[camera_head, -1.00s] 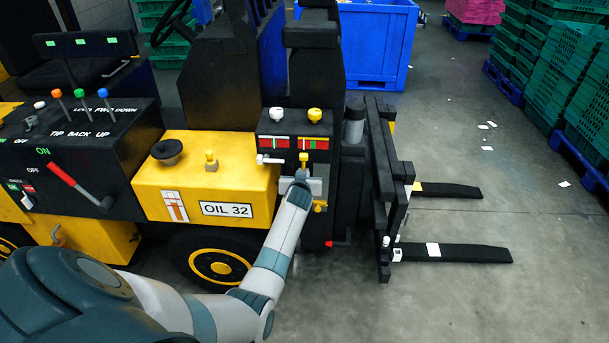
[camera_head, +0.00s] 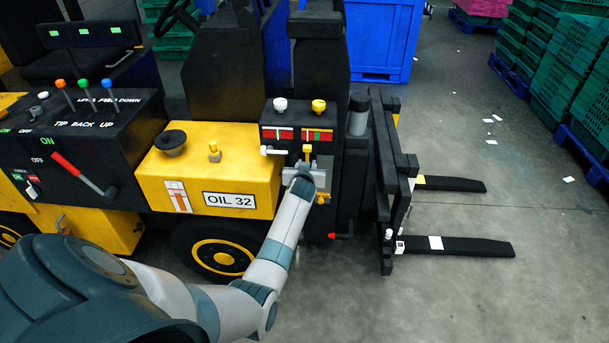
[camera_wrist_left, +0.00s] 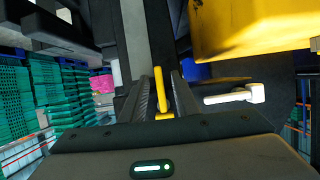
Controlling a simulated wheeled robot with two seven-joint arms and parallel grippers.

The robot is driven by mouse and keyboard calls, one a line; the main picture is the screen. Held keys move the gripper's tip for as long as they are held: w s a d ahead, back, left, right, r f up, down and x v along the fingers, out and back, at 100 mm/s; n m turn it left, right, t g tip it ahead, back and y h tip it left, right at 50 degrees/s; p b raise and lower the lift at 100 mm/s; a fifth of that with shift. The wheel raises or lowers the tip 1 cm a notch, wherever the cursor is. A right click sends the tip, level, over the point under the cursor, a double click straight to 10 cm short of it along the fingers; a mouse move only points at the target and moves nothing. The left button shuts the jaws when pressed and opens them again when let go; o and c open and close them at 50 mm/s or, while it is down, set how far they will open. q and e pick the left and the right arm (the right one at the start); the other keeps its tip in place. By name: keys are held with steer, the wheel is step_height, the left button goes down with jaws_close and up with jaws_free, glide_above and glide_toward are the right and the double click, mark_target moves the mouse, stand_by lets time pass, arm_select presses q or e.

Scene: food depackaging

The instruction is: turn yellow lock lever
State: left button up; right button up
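The yellow lever (camera_head: 307,150) stands on the front of the black control panel, below the red and green gauges. My left gripper (camera_head: 305,168) is right at it, just below in the head view. In the left wrist view the yellow lever (camera_wrist_left: 160,90) lies between the two dark fingers of the left gripper (camera_wrist_left: 165,92). It is close to the left finger, with a narrow gap on the right, so the gripper looks open. My wrist partly hides the lower panel. My right gripper is not in view.
A white lever (camera_head: 272,150) sits just left of the yellow one; it also shows in the left wrist view (camera_wrist_left: 235,95). White (camera_head: 280,105) and yellow (camera_head: 319,106) knobs top the panel. The yellow oil box (camera_head: 205,180) is to the left, the forks (camera_head: 455,245) to the right.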

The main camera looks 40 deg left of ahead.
arm_select(q)
steer(key=b+v, duration=0.2)
steer(key=v, duration=1.5)
stand_by(0.4)
steer(key=d+f+m+h, duration=0.2)
steer(key=d+f, duration=0.3)
steer(key=f, duration=0.8)
steer(key=s+d+f+m+g+h, duration=0.1)
steer(key=s+d+f, duration=0.3)
steer(key=f, duration=0.5)
steer(key=s+d+f+m+g+h, duration=0.1)
steer(key=s+d+f+m+g, duration=0.1)
steer(key=s+f, duration=0.45)
steer(key=s+d+f+m+g+h, duration=0.1)
steer(key=s+d+f+h, duration=0.2)
steer(key=f, duration=0.8)
steer(key=s+d+f+m+g, duration=0.1)
steer(key=s+d+f+g, duration=0.1)
steer(key=s+f, duration=0.7)
steer(key=s+d+f+m+g, duration=0.15)
steer(key=s+f, duration=0.35)
steer(key=s, duration=0.8)
steer(key=s+f+g, duration=0.1)
steer(key=s+f, duration=0.2)
steer(key=s, duration=0.7)
steer(key=s+f+g, duration=0.2)
steer(key=s+f, duration=0.1)
steer(key=s, duration=0.8)
steer(key=shift+b, duration=0.35)
steer(key=shift+o, duration=0.4)
